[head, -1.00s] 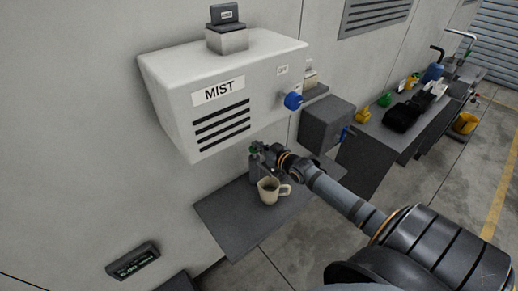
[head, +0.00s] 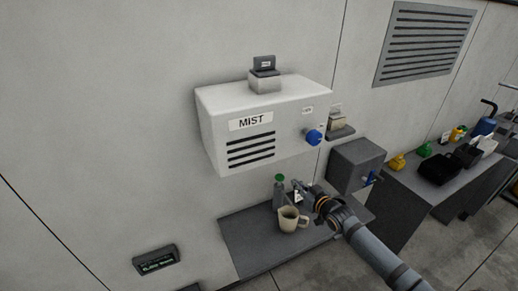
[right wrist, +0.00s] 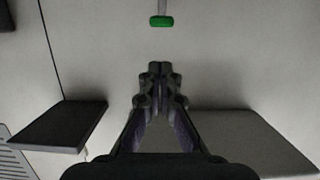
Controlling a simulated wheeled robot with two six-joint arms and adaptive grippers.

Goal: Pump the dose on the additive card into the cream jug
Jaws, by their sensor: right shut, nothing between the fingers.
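A cream jug (head: 289,220) stands upright on the grey shelf (head: 245,250) under the MIST box, its handle to the right. My right gripper (head: 299,187) is shut and empty, just right of the bottle and above the jug. In the right wrist view my shut fingers (right wrist: 160,70) point toward a green pump head (right wrist: 161,21), with a visible space between. I cannot identify the additive card for certain. My left gripper is not in view.
The white MIST box (head: 225,105) with a blue knob (head: 313,137) hangs above the shelf. A small holder with cream-coloured cards (head: 338,123) and a grey box (head: 355,167) are to its right. A cluttered bench (head: 420,190) stands farther right. A small display (head: 157,260) is lower left.

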